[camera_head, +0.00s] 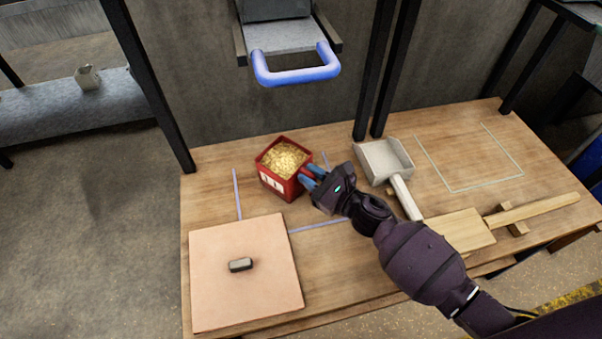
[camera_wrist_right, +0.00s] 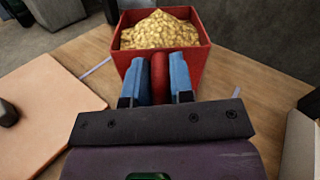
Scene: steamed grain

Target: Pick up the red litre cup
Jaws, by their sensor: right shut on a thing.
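The red litre cup (camera_head: 271,184) is a square red box heaped with yellow grain (camera_head: 284,157). It stands near the back of the wooden table in the head view. In the right wrist view the cup (camera_wrist_right: 192,76) fills the top middle. Its red handle (camera_wrist_right: 159,80) points toward my gripper. My right gripper (camera_head: 308,177) reaches in from the right. Its two blue fingers (camera_wrist_right: 160,80) are shut on the handle, one on each side. The cup looks upright; I cannot tell whether it touches the table. My left gripper is not in view.
A pinkish square board (camera_head: 220,295) with a small dark block (camera_head: 241,265) lies at the front left. A grey scoop (camera_head: 378,162) and a wooden paddle (camera_head: 459,233) lie to the right. A chute with a blue handle (camera_head: 297,77) hangs above. The outlined back-right area is clear.

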